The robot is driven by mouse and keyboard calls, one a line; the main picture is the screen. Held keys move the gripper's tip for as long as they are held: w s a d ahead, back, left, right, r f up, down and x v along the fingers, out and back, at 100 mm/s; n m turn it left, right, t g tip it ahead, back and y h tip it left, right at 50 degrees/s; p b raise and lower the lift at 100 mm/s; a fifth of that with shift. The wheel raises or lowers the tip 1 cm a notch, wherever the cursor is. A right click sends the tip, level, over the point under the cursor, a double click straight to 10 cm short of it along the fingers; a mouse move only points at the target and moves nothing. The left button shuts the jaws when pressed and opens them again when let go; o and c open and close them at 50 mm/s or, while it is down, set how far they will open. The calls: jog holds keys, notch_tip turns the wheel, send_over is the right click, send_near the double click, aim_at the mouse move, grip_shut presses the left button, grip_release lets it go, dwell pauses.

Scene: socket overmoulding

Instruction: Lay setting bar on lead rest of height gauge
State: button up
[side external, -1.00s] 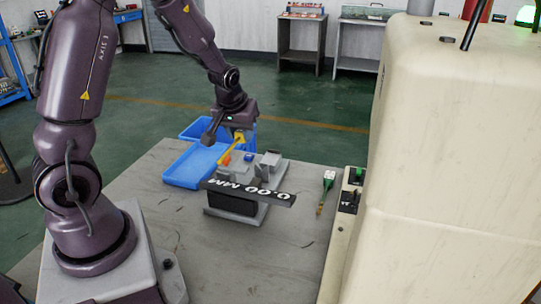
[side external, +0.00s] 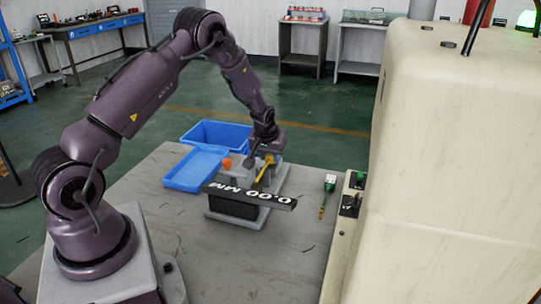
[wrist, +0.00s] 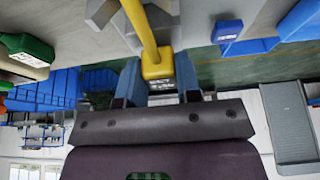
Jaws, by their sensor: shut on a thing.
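The setting bar (side external: 263,174) is a yellow bar with a thicker yellow end. My gripper (side external: 268,157) is shut on that end, and the bar slants down and left over the height gauge. In the wrist view the bar (wrist: 140,25) runs up from a labelled yellow block between the blue fingers (wrist: 158,82). The height gauge (side external: 236,207) is a grey unit with a dark front plate reading 0.00 MM. Grey blocks (wrist: 103,14) of the gauge lie close around the bar's far part. I cannot tell whether the bar touches the lead rest.
An orange knob (side external: 227,163) stands at the gauge's left. A blue tray (side external: 195,170) and a blue bin (side external: 217,135) are behind left. A green-and-white connector with a lead (side external: 329,184) lies to the right, beside a large cream machine (side external: 450,170). The front bench (side external: 190,235) is clear.

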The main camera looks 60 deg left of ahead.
aim_at(266, 165)
jog(key=shift+f, duration=0.35)
jog(key=o, duration=1)
jog(key=shift+c, duration=0.2)
jog(key=shift+r, duration=0.15)
jog(key=s+d+r+m, duration=0.1)
jog(key=s+d+r, duration=0.1)
jog(key=d+r, duration=0.35)
jog(key=s+d+r+t+h, duration=0.1)
jog(key=s+d+r, duration=0.1)
jog(key=r, duration=0.6)
jog(key=s+d+r+m, duration=0.1)
jog(key=s+d+r, duration=0.1)
jog(key=d+r, duration=0.35)
jog(key=s+d+r+m+h, duration=0.1)
jog(key=s+d+r+m, duration=0.2)
jog(key=s, duration=0.6)
jog(key=s+d+r+m+t+h, duration=0.1)
jog(key=s+d+r+m, duration=0.3)
jog(key=s+d+r, duration=0.3)
jog(key=s+d, duration=0.3)
jog(key=shift+d, duration=0.15)
jog(key=shift+r, duration=0.1)
